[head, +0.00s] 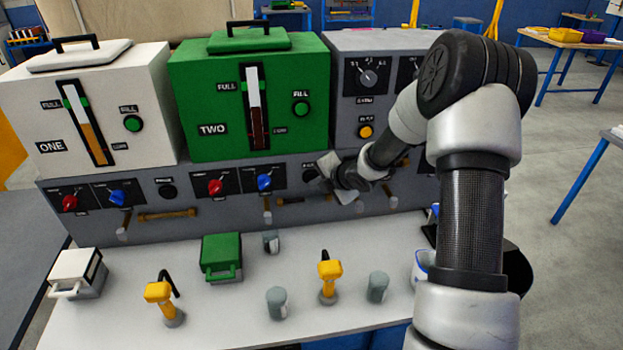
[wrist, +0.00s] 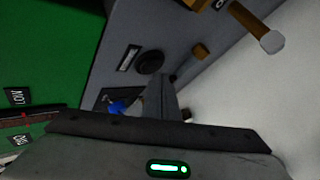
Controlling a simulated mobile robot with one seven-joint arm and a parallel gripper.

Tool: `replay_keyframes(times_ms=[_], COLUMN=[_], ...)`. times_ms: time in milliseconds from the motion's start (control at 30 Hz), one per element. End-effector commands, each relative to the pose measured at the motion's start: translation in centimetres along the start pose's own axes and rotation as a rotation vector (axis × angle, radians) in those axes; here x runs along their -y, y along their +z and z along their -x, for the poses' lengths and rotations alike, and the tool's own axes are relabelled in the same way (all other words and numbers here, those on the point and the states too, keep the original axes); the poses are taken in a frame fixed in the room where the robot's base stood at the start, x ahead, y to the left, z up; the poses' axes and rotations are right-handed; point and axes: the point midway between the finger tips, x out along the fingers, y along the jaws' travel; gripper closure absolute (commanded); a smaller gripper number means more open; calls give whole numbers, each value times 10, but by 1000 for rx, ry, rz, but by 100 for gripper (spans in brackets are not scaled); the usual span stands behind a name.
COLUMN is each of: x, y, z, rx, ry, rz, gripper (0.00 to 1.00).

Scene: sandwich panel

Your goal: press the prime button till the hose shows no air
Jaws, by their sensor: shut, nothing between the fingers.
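My gripper (head: 338,184) is shut and empty at the lower grey panel, under the green tank TWO. A black round prime button (wrist: 150,61) sits beside its small label in the wrist view. My fingertips (wrist: 160,82) are close to this button; I cannot tell whether they touch it. In the head view the button (head: 311,174) is partly hidden by my gripper. A short hose (head: 290,200) runs below it, largely hidden, so I cannot tell whether air shows. Another prime button (head: 168,191) is under tank ONE, with an amber-brown hose (head: 168,214) below it.
Red (head: 215,187) and blue (head: 264,182) knobs stick out left of my gripper. The white tank ONE (head: 130,90) and green tank TWO (head: 190,100) stand above. Yellow-headed tools (head: 329,270), grey cups (head: 277,303) and a small green box (head: 221,258) stand on the white bench.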

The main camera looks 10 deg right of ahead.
Motion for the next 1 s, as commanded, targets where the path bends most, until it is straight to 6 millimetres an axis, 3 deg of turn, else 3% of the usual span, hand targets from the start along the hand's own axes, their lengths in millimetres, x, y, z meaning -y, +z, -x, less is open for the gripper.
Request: replay_keyframes(times_ms=[1000], x=[-5], y=[5], z=[-7], rx=[0], ry=[-1], rz=[-1], gripper=[100])
